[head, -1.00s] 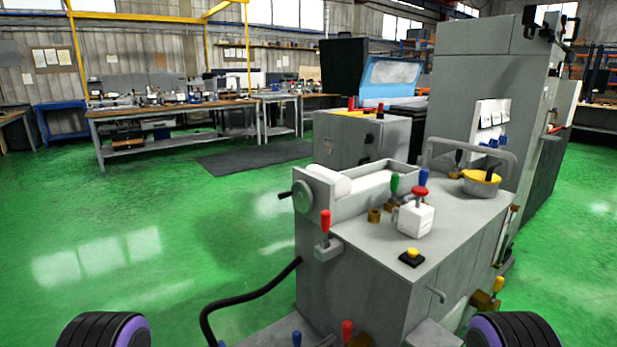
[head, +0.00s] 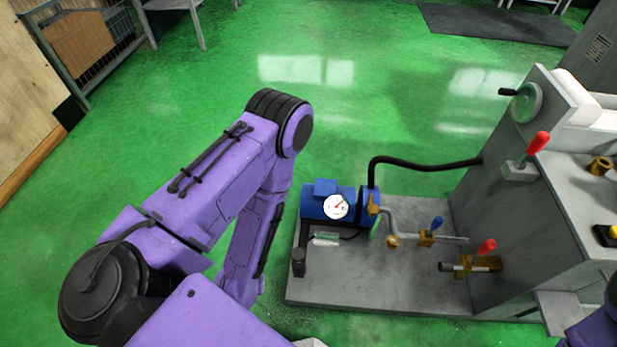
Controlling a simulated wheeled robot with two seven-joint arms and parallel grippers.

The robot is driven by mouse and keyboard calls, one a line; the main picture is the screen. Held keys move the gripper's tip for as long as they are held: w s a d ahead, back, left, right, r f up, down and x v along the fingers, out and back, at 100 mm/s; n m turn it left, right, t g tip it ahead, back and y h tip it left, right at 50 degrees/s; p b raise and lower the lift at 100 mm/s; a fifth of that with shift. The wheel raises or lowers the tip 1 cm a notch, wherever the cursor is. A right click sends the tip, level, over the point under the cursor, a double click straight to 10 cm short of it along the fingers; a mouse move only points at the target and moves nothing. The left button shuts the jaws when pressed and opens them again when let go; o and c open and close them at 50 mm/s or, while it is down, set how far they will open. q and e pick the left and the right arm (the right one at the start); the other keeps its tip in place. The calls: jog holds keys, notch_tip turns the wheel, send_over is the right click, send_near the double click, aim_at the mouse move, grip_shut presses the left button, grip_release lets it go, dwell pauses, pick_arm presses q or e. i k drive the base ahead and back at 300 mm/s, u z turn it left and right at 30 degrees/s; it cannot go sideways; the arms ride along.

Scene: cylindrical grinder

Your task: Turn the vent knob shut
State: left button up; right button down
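I cannot tell for sure which part is the vent knob. On the low grey plate stands a blue pump (head: 314,205) with a round white gauge (head: 336,207). Brass pipework to its right carries a blue-handled valve (head: 428,234) and a red-handled valve (head: 482,251). A small dark upright cylinder (head: 298,262) stands at the plate's left edge. My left arm bends at the elbow left of the pump and runs down toward the bottom edge; its gripper does not show. Only a sliver of my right arm shows at bottom right, without its gripper.
The grey grinder body (head: 520,220) rises at the right with a red lever (head: 537,144) and a handwheel (head: 525,102). A black hose (head: 425,165) joins it to the pump. Green floor (head: 330,110) is open behind the plate. A wire-sided rack (head: 88,45) stands far left.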

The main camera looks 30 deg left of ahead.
aim_at(373, 210)
jog(key=u, duration=0.8)
jog(key=k, duration=1)
jog(key=z, duration=1.15)
